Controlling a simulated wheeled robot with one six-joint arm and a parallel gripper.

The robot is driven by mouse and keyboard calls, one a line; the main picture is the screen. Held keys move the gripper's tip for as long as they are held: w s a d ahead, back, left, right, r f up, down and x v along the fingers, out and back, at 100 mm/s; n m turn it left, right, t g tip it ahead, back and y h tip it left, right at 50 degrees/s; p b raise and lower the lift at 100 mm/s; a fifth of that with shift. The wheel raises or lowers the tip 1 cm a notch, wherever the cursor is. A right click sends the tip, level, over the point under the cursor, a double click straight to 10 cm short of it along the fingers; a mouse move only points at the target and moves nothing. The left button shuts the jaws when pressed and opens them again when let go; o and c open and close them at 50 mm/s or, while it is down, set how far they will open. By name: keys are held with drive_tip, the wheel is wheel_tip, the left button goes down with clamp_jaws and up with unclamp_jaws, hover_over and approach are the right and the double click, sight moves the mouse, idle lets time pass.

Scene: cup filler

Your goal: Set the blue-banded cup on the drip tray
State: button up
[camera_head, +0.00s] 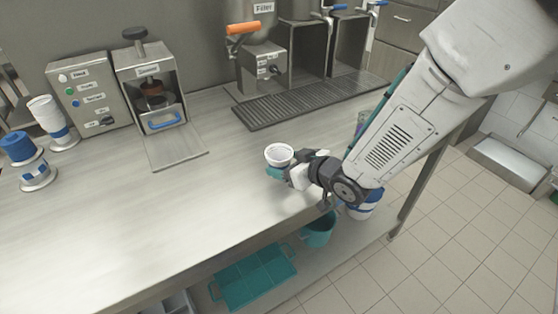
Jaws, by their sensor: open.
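A white cup (278,153) stands upright on the counter near the middle, its open rim facing up. A teal patch (273,172) shows low on its left side; I cannot tell whether it is the cup's band. My gripper (288,174) is open at the cup's right side, close to it, and hides part of it. Whether they touch is unclear. A white and blue item (368,203) is partly hidden behind my arm at the right; I cannot tell whether it is a cup. The dark ribbed drip tray (310,102) lies at the back below the filler and is empty.
The filler (262,62) with an orange handle (243,28) stands behind the tray. The counter between cup and tray is clear.

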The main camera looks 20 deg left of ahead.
sight(286, 164)
drive_tip(key=v, duration=0.4)
drive_tip(key=shift+s+f, duration=0.1)
drive_tip(key=shift+s, duration=0.1)
drive_tip(key=shift+d, duration=0.1)
